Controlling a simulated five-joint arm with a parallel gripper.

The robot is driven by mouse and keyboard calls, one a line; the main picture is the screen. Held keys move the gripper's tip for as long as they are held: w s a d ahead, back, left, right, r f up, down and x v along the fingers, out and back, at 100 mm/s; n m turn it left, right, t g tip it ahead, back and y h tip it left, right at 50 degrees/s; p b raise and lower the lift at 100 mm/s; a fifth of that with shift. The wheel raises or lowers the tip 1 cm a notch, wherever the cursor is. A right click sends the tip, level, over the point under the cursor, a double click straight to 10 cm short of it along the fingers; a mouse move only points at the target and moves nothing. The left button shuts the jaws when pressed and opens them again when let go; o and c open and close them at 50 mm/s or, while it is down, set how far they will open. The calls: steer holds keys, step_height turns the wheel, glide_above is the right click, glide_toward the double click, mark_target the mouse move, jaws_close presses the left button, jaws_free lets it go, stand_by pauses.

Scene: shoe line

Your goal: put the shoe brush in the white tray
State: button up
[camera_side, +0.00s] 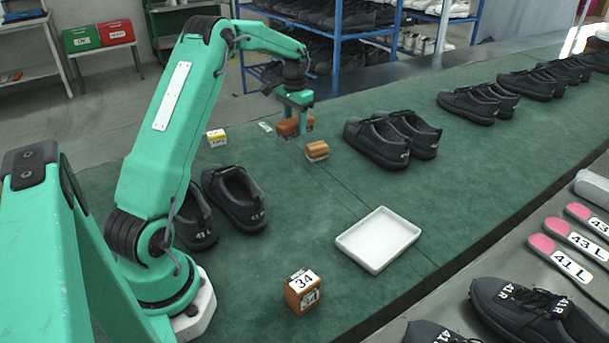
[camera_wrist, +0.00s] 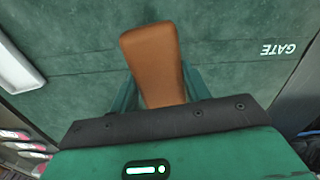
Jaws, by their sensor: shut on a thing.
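The shoe brush (camera_side: 289,127), a brown wooden block shape, is between the fingers of my gripper (camera_side: 296,122) at the back of the green surface. In the wrist view the brush (camera_wrist: 153,55) points away from the jaws, with a green finger on each side. My gripper (camera_wrist: 155,98) is shut on it. I cannot tell how far it is above the surface. The white tray (camera_side: 347,246) is empty and lies to the front right of my gripper. A piece of the tray (camera_wrist: 17,62) shows at the left edge of the wrist view.
A second small brown-topped block (camera_side: 317,151) lies close to my gripper. A yellow and white box (camera_side: 216,138) stands left of it. Black shoes stand left (camera_side: 236,200) and right (camera_side: 382,143). A block marked 34 (camera_side: 303,292) stands in front.

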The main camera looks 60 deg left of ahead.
steer(key=w+d, duration=0.3)
steer(key=d, duration=2.3)
steer(key=s+d+m, duration=0.1)
steer(key=s+d, duration=0.5)
steer(key=d, duration=0.5)
steer(key=s+d+m, duration=0.1)
steer(key=s+d, duration=0.4)
steer(key=d, duration=0.6)
glide_above(379, 240)
step_height(379, 240, down, 6)
steer(key=shift+f, duration=2.15)
steer(key=shift+f, duration=0.15)
steer(key=o, duration=1)
steer(key=shift+o, duration=0.2)
